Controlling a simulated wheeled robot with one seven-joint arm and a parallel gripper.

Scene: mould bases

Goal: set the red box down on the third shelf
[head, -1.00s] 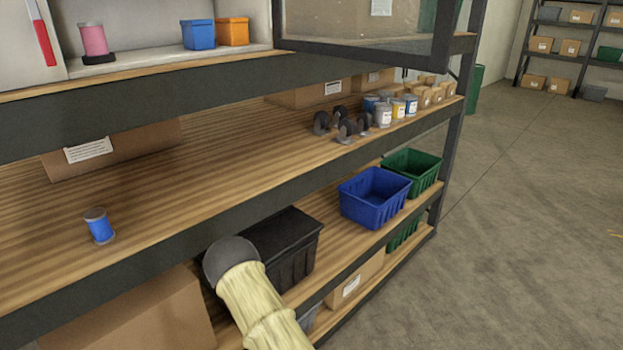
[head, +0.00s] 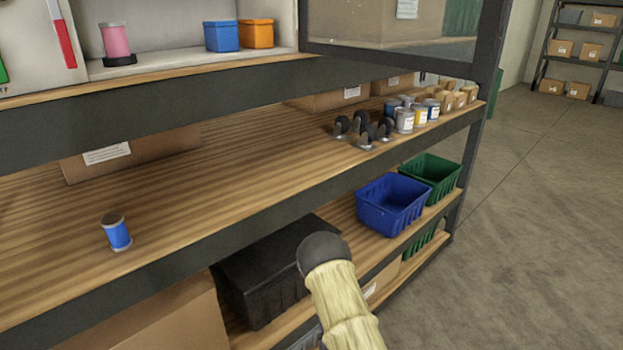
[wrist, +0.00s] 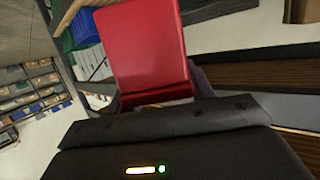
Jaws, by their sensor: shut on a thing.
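The red box (wrist: 140,45) fills the upper middle of the wrist view, tilted in the picture. My gripper (wrist: 158,98) is shut on its near end; the fingers are mostly hidden behind the dark gripper body. In the head view neither the box nor the gripper shows. The shelf unit there has an upper shelf (head: 200,72), a wide wooden middle shelf (head: 215,185) and a lower shelf (head: 338,232). Which of these counts as the third I cannot tell. The middle shelf has a wide bare stretch.
A black bin (head: 265,275), a blue bin (head: 392,205) and a green bin (head: 432,175) stand lower. Open floor (head: 550,230) lies right.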

